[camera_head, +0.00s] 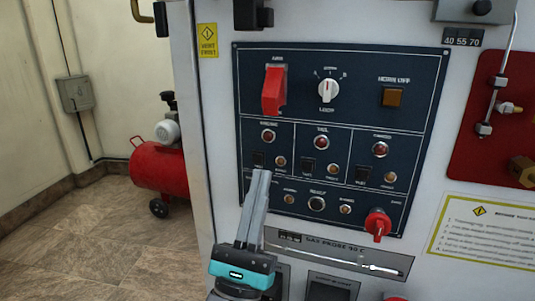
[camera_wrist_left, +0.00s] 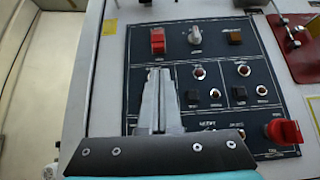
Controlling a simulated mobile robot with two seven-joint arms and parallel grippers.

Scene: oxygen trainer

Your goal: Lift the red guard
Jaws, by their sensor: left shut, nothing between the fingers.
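The red guard (camera_head: 273,90) is at the upper left of the dark blue control panel (camera_head: 350,110), under a small label. It looks closed, and whatever is beneath it is hidden. The guard also shows in the left wrist view (camera_wrist_left: 157,41), above my fingertips. My left gripper (camera_head: 261,173) is shut and empty, pointing up in front of the panel's lower left part, below the guard and apart from it. In the left wrist view its fingers (camera_wrist_left: 157,72) are together. My right gripper is in neither view.
Right of the guard are a white rotary knob (camera_head: 328,90) and an amber square button (camera_head: 392,97). Several lamps and black switches sit below. A red knob (camera_head: 377,223) sticks out at lower right. A red compressor (camera_head: 160,165) stands on the floor at left.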

